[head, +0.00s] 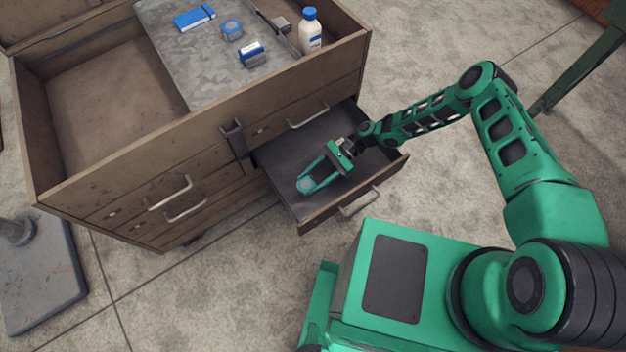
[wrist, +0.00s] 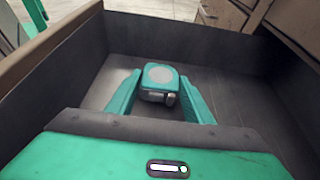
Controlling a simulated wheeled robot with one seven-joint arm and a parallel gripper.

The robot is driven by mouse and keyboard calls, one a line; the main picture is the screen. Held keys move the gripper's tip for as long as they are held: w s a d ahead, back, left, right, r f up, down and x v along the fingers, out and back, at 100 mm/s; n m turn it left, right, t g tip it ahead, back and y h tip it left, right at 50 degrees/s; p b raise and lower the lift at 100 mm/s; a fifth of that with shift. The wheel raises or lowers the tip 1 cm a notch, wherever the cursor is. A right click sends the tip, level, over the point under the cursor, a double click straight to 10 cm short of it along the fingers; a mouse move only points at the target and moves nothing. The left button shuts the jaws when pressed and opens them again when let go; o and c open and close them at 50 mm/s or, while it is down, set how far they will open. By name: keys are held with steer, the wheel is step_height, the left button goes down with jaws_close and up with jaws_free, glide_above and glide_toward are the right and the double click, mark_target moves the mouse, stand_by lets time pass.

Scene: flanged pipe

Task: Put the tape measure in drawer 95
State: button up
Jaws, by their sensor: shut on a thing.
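The tape measure (wrist: 159,82) is a small teal and grey case with a round pale disc on top. In the wrist view it sits between the two teal fingers of my gripper (wrist: 160,98), inside an open drawer (wrist: 235,85) with dark grey walls and floor. In the head view my gripper (head: 314,181) reaches down into the pulled-out drawer (head: 340,205) at the cabinet's right end, and the tape measure (head: 306,184) shows at the fingertips. I cannot tell whether it touches the drawer floor. No drawer number is readable.
The wooden cabinet (head: 120,165) has other closed drawers with metal handles. On its grey top panel (head: 185,60) lie a blue notebook (head: 194,18), a small blue item (head: 231,30), a blue and white box (head: 251,53). A white bottle (head: 311,32) stands at the corner.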

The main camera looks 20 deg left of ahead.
steer(key=shift+f, duration=0.3)
steer(key=o, duration=1.2)
steer(key=shift+f, duration=0.1)
steer(key=v, duration=1.2)
steer(key=shift+r, duration=0.2)
